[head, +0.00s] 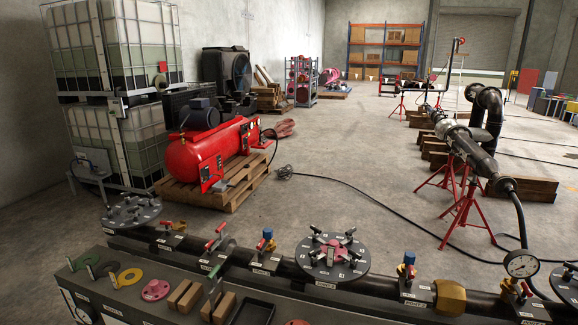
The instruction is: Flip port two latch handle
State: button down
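A dark pipe assembly (290,270) runs along the bench at the front. A round dark flange plate (332,257) with several small handles and red parts sits at its middle. A second round plate (132,213) with several pale handles is at the left. Another blue-capped valve (408,268) stands to the right. My gripper is not in view.
The bench (130,295) holds coloured rings, a pink flange (155,290), wooden blocks (184,296) and a black tray (252,312). A brass hex fitting (449,297) and pressure gauge (521,264) are at right. Behind are a red compressor (207,153), stacked tanks and open floor with a cable.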

aim_at(410, 273)
jog(key=i+z, duration=0.5)
jog(key=i+j+z, duration=0.25)
jog(key=i+z, duration=0.25)
jog(key=i, duration=0.1)
